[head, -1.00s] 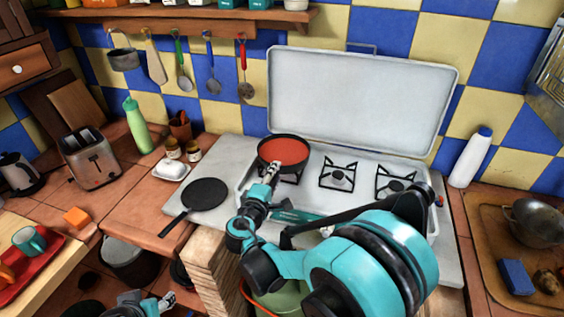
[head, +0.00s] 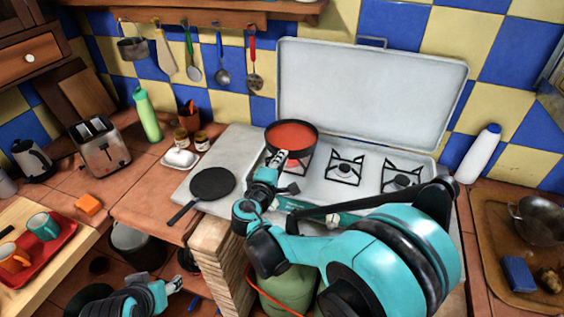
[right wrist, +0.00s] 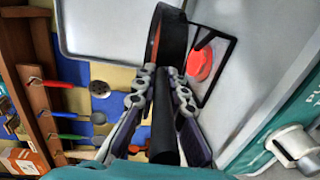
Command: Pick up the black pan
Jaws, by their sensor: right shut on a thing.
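The black pan (head: 305,149) has red contents and hangs just above the left burner of the stove. The burner shows glowing red beneath it. My right gripper (head: 281,158) is shut on its handle from the front. In the right wrist view, the two fingers (right wrist: 164,84) clamp the black handle (right wrist: 164,130), and the pan's dark side (right wrist: 173,38) shows beyond them. A second, flat black pan (head: 213,183) lies on the counter left of the stove, its handle toward the front. My left gripper (head: 172,286) is low at the bottom left, away from both pans; its fingers are too small to judge.
The stove (head: 322,186) has its white lid (head: 370,95) raised behind the pan. A butter dish (head: 180,159), green bottle (head: 147,115) and toaster (head: 102,150) stand to the left. Utensils hang on the wall above. A white bottle (head: 478,153) stands at right.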

